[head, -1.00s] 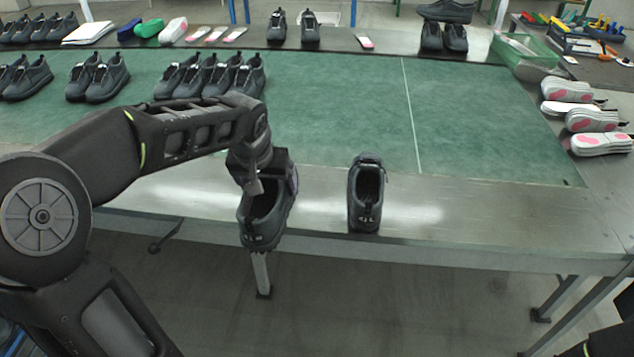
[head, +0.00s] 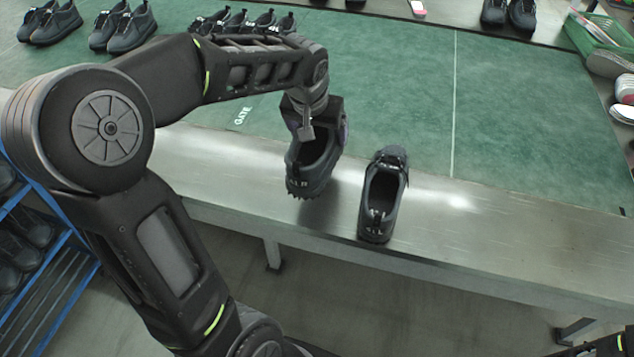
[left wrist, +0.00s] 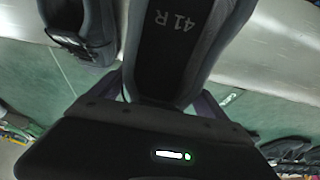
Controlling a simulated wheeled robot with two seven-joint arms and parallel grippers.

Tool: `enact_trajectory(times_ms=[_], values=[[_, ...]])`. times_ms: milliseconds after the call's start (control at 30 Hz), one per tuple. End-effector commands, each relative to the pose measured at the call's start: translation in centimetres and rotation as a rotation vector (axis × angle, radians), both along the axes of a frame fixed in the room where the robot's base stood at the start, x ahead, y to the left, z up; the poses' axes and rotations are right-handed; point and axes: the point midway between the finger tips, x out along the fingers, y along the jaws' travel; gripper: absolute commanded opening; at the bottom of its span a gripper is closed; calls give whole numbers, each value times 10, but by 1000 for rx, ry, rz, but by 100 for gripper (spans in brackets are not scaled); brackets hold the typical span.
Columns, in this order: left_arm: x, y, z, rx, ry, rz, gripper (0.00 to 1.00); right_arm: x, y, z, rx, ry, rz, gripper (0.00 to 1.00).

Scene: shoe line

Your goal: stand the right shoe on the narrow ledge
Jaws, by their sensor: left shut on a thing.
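The right shoe (head: 312,165) is dark grey to black, and its insole reads 41R in the left wrist view (left wrist: 180,30). My left gripper (head: 308,130) is shut on it near the toe end, with the heel toward me. The shoe hangs over the steel ledge (head: 455,225), apparently just above it; its sole is mostly hidden. A matching shoe (head: 383,195) stands upright on the ledge to the right, apart from the held one. It also shows in the left wrist view (left wrist: 78,30).
Behind the ledge lies a green mat (head: 530,130) with a white line. Several dark shoes (head: 122,28) stand at its far left. A green bin (head: 600,35) is at the far right. The ledge right of the standing shoe is clear. A blue shoe rack (head: 60,270) is at lower left.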

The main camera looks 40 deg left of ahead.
Motion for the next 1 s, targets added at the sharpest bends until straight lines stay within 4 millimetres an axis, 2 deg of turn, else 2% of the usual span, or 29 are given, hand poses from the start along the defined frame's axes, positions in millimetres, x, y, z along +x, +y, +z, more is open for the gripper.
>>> enact_trajectory(times_ms=[300, 400, 733, 1000], values=[[0, 0, -51, 1, 2, -1, 23, 0, 0, -1, 0, -1, 0, 50], [0, 0, -58, 0, 0, 0, 23, 0, 0, -1, 0, -1, 0, 50], [0, 0, -61, 0, -1, 0, 23, 0, 0, -1, 0, -1, 0, 50], [0, 0, -94, 0, 1, -1, 23, 0, 0, -3, 0, -1, 0, 50]])
